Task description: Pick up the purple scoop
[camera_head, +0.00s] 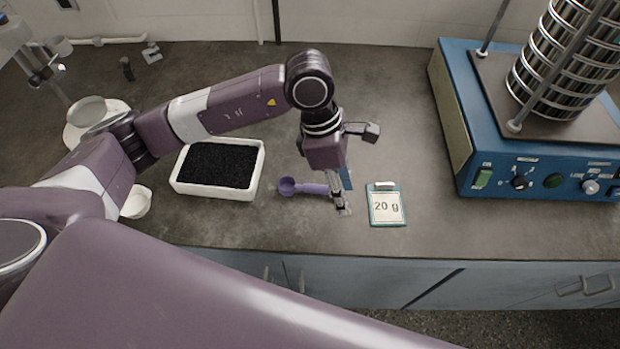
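The purple scoop (288,187) lies on the grey counter, with its round bowl to the left and its handle running right. My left gripper (343,209) points down at the handle end of the scoop. Its fingertips overlap the handle end in the picture and hide part of it. I cannot tell whether the fingers are around the handle or only beside it, or how far apart they are. My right gripper is not in view.
A white tray of black granules (218,166) stands left of the scoop. A "20 g" card (386,207) lies close right of my gripper. A blue sieve shaker (530,165) stands at the right, and a small white cup (137,203) at the left. The counter's front edge is near.

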